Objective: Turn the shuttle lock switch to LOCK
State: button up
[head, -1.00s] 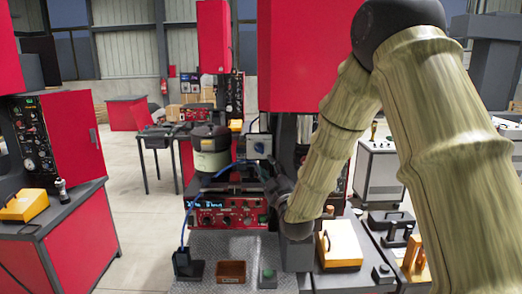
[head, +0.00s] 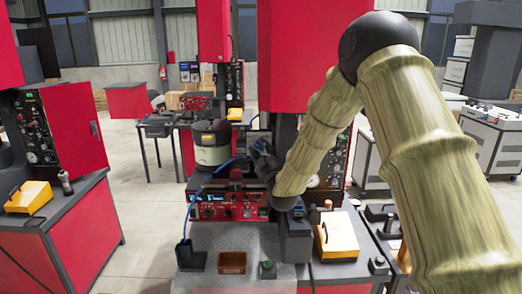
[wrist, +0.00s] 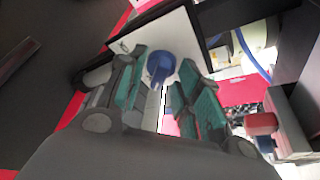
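In the wrist view a blue knob (wrist: 160,64), apparently the shuttle lock switch, sits on a white panel (wrist: 180,32) with a dark edge. Small marks on the panel are too small to read. My gripper (wrist: 166,88) has green-padded fingers spread apart, one on each side of the knob. A gap shows between the pads, and I cannot tell whether either touches the knob. In the head view my gripper (head: 262,158) is at the panel's place above the red control unit (head: 230,210) and hides the knob.
A dark-lidded canister (head: 211,150) stands left of my gripper. A blue cable runs down to a black block (head: 188,258).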

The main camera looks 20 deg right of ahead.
jog(key=c, duration=0.7)
jog(key=shift+s+r, duration=0.1)
jog(key=shift+r, duration=0.05)
grip_shut()
jog(key=shift+r, duration=0.1)
